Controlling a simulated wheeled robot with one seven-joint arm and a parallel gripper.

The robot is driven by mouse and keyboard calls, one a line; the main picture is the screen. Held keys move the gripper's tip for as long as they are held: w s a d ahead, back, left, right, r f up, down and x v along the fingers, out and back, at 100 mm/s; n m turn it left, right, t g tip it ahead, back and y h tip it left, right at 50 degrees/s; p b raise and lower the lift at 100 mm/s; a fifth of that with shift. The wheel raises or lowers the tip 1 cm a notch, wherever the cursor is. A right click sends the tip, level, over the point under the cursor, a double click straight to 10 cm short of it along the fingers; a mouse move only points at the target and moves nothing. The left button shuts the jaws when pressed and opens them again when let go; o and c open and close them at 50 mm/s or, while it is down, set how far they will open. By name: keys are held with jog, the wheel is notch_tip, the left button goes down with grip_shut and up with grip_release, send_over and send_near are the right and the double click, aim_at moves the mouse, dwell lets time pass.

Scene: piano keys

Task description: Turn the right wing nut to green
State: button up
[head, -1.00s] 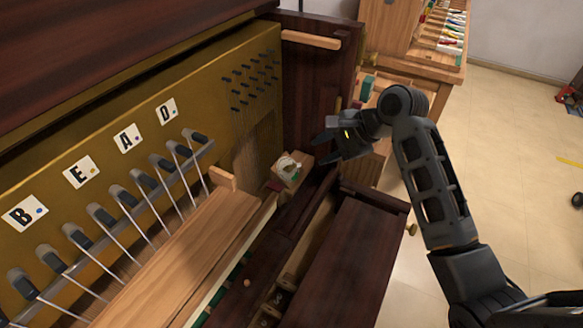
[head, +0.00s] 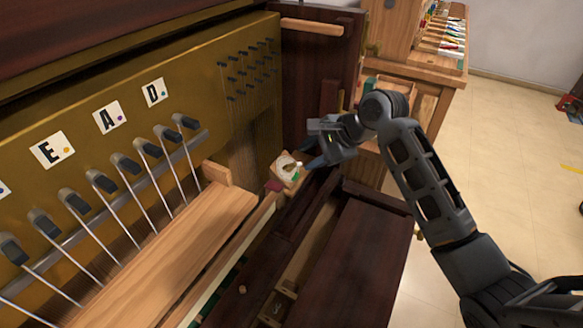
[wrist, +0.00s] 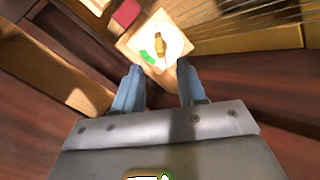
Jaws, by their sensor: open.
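The wing nut (wrist: 161,42) is a small brass piece on a white round dial with a green mark, set on a light wooden block (wrist: 131,45). In the head view this block (head: 281,163) sits inside the piano, at the right end of the key area; the nut is small there. My gripper (wrist: 157,85) is open and empty, its two blue-grey fingers pointing at the dial, one on each side of the nut's line but short of it. In the head view my gripper (head: 306,161) is just right of the block. No contact with the nut shows.
A dark red piece (head: 274,185) lies beside the block. A long wooden rail (head: 165,255) and several hammers stand to the left. The dark piano side wall (head: 312,75) rises behind. A wooden cabinet (head: 425,85) stands at the back right.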

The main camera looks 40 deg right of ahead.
aim_at(296, 164)
jog(key=shift+w+a+f, duration=0.1)
jog(key=shift+w+f, duration=0.15)
jog(key=shift+f, duration=0.05)
dwell(0.4)
jog(key=shift+w+f, duration=0.2)
jog(key=shift+f, duration=0.05)
jog(key=shift+w+a+f, duration=0.2)
jog(key=shift+f, duration=0.05)
jog(key=shift+w+f, duration=0.15)
jog(key=shift+f, duration=0.15)
jog(key=shift+w+a+f, duration=0.15)
jog(key=shift+w+f, duration=0.1)
jog(key=shift+w+f, duration=0.2)
jog(key=shift+f, duration=0.05)
jog(key=shift+b+x, duration=0.35)
jog(key=shift+x, duration=1.05)
jog(key=shift+s+r+p, duration=0.4)
jog(key=shift+r+p, duration=0.05)
jog(key=shift+p, duration=0.5)
jog(key=shift+c, duration=0.2)
